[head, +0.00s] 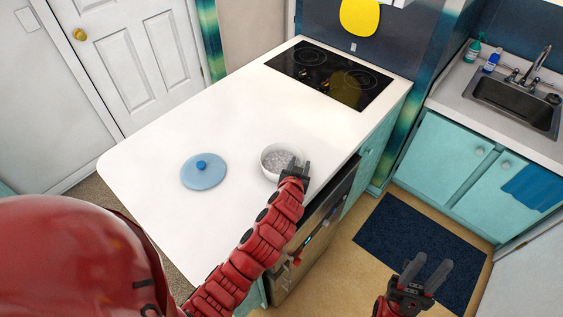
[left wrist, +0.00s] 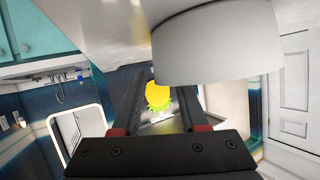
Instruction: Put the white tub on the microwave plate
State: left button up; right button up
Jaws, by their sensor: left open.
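The white tub (head: 268,174) is round and open-topped, with grey speckled contents. It stands on the white counter near its right edge. My left gripper (head: 298,168) is open beside the tub's right rim. In the left wrist view the tub (left wrist: 218,48) appears inverted, close to the open fingers (left wrist: 162,85), with nothing clearly held between them. Whether a finger touches the tub cannot be told. My right gripper (head: 427,268) is open and empty above the floor, right of the counter.
A black cooktop (head: 330,76) is at the far end. A stainless appliance (head: 285,280) sits under the counter's right edge. A dark blue mat (head: 410,240) covers floor near the sink cabinets (head: 450,155).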

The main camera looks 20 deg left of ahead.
pick_arm(q)
jog(key=shift+w+f, duration=0.2)
jog(key=shift+w, duration=0.2)
grip_shut()
jog(key=shift+s, duration=0.1)
dwell(1.1)
